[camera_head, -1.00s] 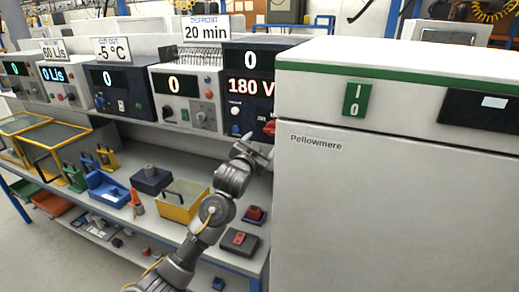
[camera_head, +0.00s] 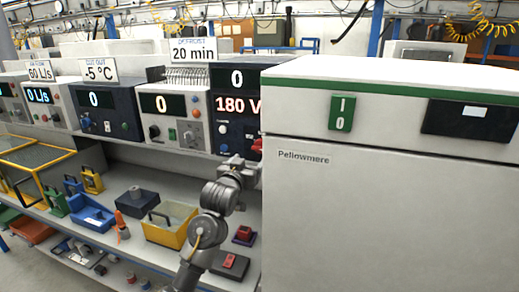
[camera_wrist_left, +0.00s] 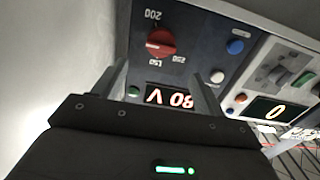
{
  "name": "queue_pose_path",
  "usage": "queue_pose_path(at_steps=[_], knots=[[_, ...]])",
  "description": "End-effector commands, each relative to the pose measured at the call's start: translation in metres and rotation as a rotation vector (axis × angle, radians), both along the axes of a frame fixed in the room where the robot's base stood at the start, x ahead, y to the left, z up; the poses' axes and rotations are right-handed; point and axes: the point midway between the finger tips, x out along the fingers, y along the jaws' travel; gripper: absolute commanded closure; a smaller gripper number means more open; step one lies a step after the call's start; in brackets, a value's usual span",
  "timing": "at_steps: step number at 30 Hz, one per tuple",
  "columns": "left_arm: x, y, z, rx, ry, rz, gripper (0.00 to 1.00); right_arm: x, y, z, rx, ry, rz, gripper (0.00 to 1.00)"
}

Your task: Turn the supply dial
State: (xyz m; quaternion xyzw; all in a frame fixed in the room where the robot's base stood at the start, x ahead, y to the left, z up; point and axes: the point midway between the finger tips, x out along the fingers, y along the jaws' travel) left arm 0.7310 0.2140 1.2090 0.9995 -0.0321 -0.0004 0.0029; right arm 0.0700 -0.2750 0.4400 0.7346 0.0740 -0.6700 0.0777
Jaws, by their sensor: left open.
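The supply dial is a red knob (camera_head: 257,147) at the lower right of a dark blue unit (camera_head: 226,78) whose displays read 0 and 180 V. The white cabinet's edge partly hides it in the head view. In the left wrist view, the red dial (camera_wrist_left: 160,43) shows whole, upside down, with 150, 200 and 250 marked around it. My left gripper (camera_head: 243,163) is just below the dial in the head view. In the wrist view its open fingers (camera_wrist_left: 160,72) point toward the panel, with the dial beyond their tips and apart from them. My right gripper is out of view.
The white Pellowmere cabinet (camera_head: 385,210) stands close on the right of the dial, with a green I/O switch (camera_head: 342,112). Other control units (camera_head: 174,118) line the bench to the left. A yellow bin (camera_head: 170,222) and a grey box with a red top (camera_head: 229,264) are on the shelf below.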

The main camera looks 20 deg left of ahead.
Motion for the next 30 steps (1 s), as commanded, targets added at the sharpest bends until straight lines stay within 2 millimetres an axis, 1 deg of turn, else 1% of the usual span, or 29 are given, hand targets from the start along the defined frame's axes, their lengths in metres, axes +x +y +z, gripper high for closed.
queue_pose_path(at_steps=[5, 12, 18, 24, 30], knots=[[0.018, -0.001, 0.003, 0.003, 0.001, 0.0, 0.29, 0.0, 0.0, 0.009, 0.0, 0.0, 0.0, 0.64], [0.062, -0.004, 0.004, 0.003, 0.001, 0.0, 0.29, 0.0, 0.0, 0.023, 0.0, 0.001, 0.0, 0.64], [0.089, -0.006, 0.002, 0.003, 0.001, 0.0, 0.29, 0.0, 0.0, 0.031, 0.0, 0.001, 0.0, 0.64], [0.103, -0.007, 0.001, 0.004, 0.001, 0.0, 0.29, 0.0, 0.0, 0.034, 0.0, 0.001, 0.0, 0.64], [0.106, -0.007, 0.0, 0.004, 0.0, 0.0, 0.29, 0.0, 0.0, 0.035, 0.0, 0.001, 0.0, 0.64]])
